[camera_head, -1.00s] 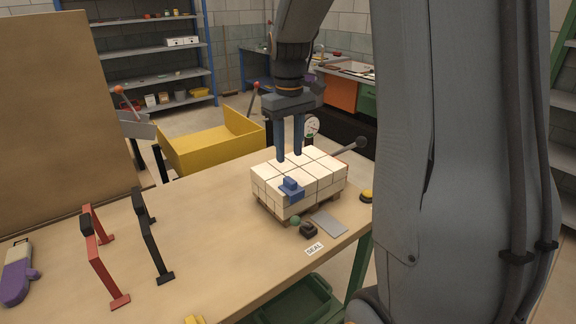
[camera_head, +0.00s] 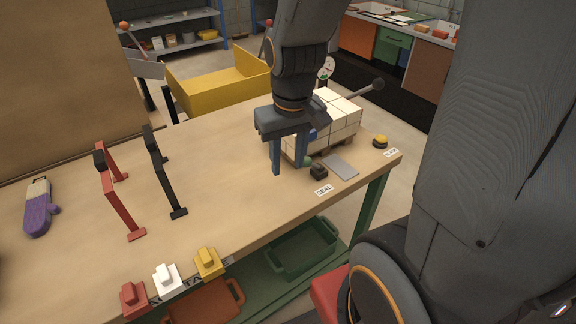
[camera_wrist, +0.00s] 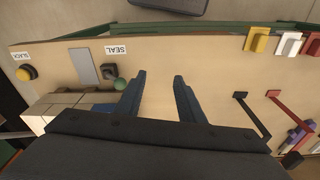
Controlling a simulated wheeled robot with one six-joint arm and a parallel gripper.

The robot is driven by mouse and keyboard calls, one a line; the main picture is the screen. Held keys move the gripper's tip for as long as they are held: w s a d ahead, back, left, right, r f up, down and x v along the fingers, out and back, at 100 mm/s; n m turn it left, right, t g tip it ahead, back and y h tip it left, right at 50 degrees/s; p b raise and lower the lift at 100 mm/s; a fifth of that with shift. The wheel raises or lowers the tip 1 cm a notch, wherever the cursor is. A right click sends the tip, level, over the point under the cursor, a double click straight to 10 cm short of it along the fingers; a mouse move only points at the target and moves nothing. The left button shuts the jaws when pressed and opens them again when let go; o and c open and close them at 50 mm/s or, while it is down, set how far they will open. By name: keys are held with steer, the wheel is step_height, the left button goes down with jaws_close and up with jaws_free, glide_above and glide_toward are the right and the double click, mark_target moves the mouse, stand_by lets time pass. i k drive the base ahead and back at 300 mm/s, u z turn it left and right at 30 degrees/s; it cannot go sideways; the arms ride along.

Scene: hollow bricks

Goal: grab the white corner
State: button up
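The white corner (camera_head: 168,279) is a small white stepped piece at the front edge of the table, between a red corner (camera_head: 133,299) and a yellow corner (camera_head: 208,262). It also shows at the upper right in the wrist view (camera_wrist: 288,43). My gripper (camera_head: 290,171) is open and empty above the table, beside the brick stack and well behind and to the right of the white corner. Its two fingers also show apart in the wrist view (camera_wrist: 159,78).
A stack of white bricks (camera_head: 340,108) with a blue corner (camera_head: 312,134) stands at the right. A black frame (camera_head: 166,180), a red frame (camera_head: 121,204) and a purple-handled tool (camera_head: 40,208) occupy the left. The middle of the tabletop is clear.

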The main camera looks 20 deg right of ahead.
mark_target(168, 282)
steer(key=u, duration=0.5)
steer(key=k, duration=0.25)
steer(key=u, duration=1.2)
steer(key=k, duration=0.6)
steer(key=z, duration=0.7)
steer(key=i, duration=0.45)
steer(key=u, duration=0.05)
